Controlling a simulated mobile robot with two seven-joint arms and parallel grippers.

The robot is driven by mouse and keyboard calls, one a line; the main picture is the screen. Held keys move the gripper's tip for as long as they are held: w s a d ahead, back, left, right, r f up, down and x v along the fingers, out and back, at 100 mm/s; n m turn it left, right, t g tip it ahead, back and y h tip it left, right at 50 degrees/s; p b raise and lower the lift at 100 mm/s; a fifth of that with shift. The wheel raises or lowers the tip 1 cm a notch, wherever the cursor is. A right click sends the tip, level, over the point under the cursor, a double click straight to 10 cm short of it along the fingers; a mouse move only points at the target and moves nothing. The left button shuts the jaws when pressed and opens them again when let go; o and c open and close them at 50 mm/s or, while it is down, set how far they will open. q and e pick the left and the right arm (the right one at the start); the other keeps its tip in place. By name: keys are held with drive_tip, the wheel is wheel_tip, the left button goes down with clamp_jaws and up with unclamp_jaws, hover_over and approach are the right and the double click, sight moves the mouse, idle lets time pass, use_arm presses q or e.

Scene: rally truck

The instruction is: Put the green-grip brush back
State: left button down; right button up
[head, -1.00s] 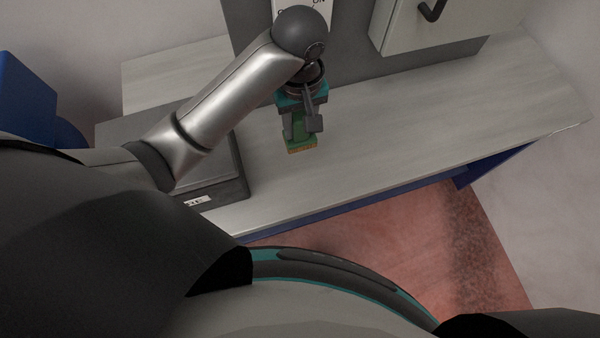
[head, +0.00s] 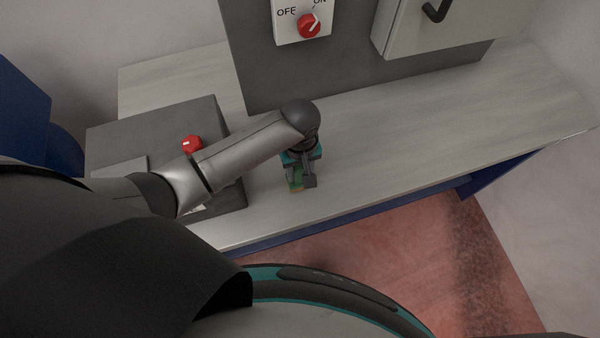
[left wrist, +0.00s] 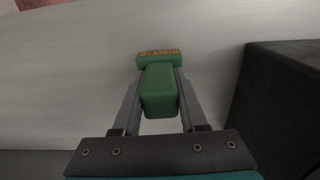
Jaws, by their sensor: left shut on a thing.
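The green-grip brush (left wrist: 160,90) is between the two fingers of my left gripper in the left wrist view, with a green head and an orange-brown bristle edge at its far end. My left gripper (head: 300,186) is shut on its grip. In the head view the brush (head: 296,187) shows only partly below the fingers, over the pale worktop (head: 400,140). I cannot tell whether the brush touches the worktop. My right gripper is not in view.
A dark grey box (head: 232,190) with a red knob (head: 191,143) stands left of the gripper. Behind is a grey panel with an OFF/ON switch (head: 309,26) and a pale cabinet (head: 440,25) with a black handle. The worktop to the right is clear.

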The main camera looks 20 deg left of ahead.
use_arm(q)
drive_tip(key=shift+f+p, duration=0.35)
drive_tip(key=shift+p, duration=0.05)
drive_tip(key=shift+f, duration=0.4)
drive_tip(key=shift+f, duration=0.1)
drive_tip(key=shift+f, duration=0.15)
drive_tip(key=shift+c, duration=2.2)
unclamp_jaws()
